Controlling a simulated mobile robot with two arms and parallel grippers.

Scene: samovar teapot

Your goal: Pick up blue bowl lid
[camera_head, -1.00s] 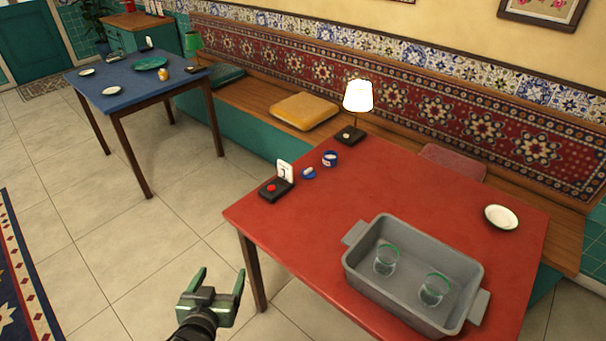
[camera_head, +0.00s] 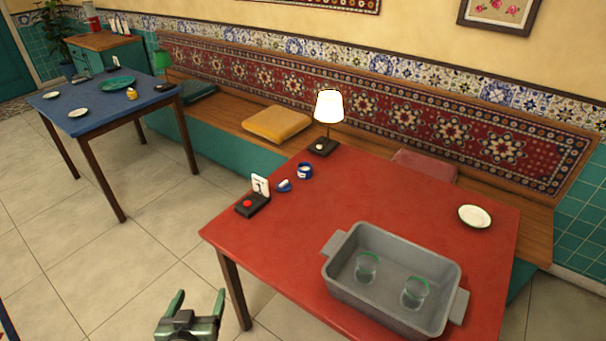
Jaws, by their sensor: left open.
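A small blue lid with a white top (camera_head: 284,186) lies on the red table (camera_head: 350,205) near its left back edge. A small blue bowl with a white inside (camera_head: 304,171) stands just behind it to the right, apart from it. My left gripper (camera_head: 198,300) is open and empty at the bottom of the view, in front of the red table and left of its near corner. It is well away from the lid. My right gripper is not in view.
Beside the lid are a black box with a red button (camera_head: 252,205) and a white card (camera_head: 261,186). A lit lamp (camera_head: 328,110) stands behind. A grey tub (camera_head: 338,285) with two glasses and a white plate (camera_head: 475,216) are on the right. The table's middle is clear.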

